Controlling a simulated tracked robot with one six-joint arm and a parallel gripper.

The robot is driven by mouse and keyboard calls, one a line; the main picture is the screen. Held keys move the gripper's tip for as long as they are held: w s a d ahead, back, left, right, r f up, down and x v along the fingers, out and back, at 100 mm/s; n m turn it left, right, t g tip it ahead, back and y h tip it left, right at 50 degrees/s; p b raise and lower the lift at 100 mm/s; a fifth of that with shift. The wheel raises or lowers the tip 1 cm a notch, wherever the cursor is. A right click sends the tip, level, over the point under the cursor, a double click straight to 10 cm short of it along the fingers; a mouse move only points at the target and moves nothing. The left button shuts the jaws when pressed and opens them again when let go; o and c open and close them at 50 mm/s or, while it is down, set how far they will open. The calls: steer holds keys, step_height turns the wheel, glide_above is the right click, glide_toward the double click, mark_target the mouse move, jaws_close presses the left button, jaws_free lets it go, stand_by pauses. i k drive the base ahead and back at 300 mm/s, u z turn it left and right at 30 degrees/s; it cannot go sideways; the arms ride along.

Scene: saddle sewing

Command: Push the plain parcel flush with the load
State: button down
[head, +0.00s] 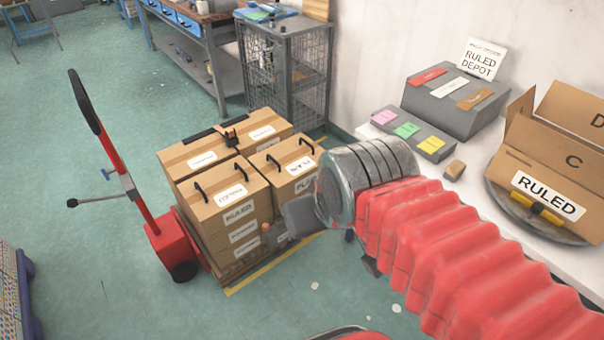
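The load is a stack of brown cardboard parcels (215,245) on a low pallet beside a red hand truck. The parcel that seems to be the plain one (283,183) is at the stack's right side, with two black handles and a white label that I cannot read surely. A parcel labelled RULED (228,193) stands to its left, and a long parcel (190,148) lies behind both. My gripper (278,232) is low at the front right of the stack, largely hidden by my arm. I cannot tell whether it touches a parcel or whether its fingers are open.
The red hand truck (165,245) stands left of the stack. A wire cage cabinet (300,75) is behind it. A white table at right carries a grey box (455,98), a card block (415,132) and an open RULED carton (560,165).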

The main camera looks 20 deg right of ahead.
mark_target(289, 165)
steer(key=z, duration=0.05)
steer(key=i, duration=0.95)
